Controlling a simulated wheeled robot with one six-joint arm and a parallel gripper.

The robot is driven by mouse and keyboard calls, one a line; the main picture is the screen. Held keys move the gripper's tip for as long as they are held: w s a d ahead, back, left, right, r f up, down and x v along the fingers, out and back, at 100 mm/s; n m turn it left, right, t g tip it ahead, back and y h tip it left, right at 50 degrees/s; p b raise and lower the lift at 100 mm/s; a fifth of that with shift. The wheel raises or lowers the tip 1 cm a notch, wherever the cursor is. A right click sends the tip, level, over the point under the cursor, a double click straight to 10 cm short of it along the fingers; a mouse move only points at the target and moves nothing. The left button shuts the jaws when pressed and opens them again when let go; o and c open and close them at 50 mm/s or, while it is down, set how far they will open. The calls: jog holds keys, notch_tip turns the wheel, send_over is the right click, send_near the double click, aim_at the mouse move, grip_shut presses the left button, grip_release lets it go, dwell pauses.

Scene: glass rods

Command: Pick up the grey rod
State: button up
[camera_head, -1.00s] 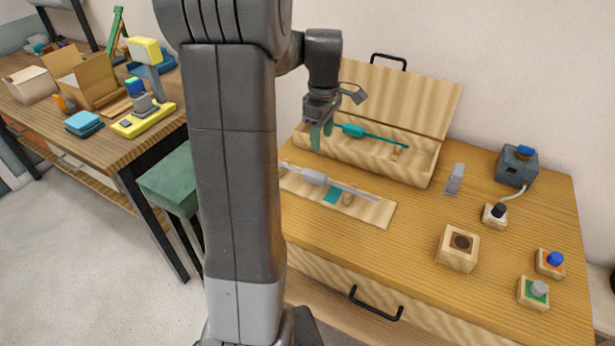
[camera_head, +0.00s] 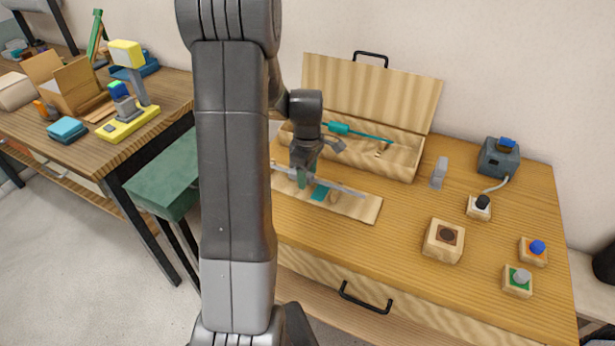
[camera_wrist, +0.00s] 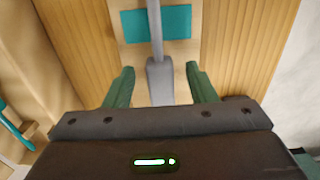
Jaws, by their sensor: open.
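The grey rod (camera_head: 344,188) lies along the light wooden board on the table, with its thicker part under my gripper (camera_head: 304,180). In the wrist view the rod's thick grey block (camera_wrist: 160,80) sits between my two green fingers (camera_wrist: 161,88). The fingers stand apart, with a gap on each side of the block, so my gripper is open. A teal patch (camera_wrist: 178,22) lies on the board under the thin part of the rod. Part of the rod is hidden behind my gripper and arm in the head view.
Behind the board stands an open wooden box (camera_head: 400,166) with a teal rod (camera_head: 357,132) in it and its lid raised. To the right are a small grey stand (camera_head: 439,172), a wooden block with a dark hole (camera_head: 443,252) and several button blocks.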

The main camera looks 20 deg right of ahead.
jog(key=c, duration=1.1)
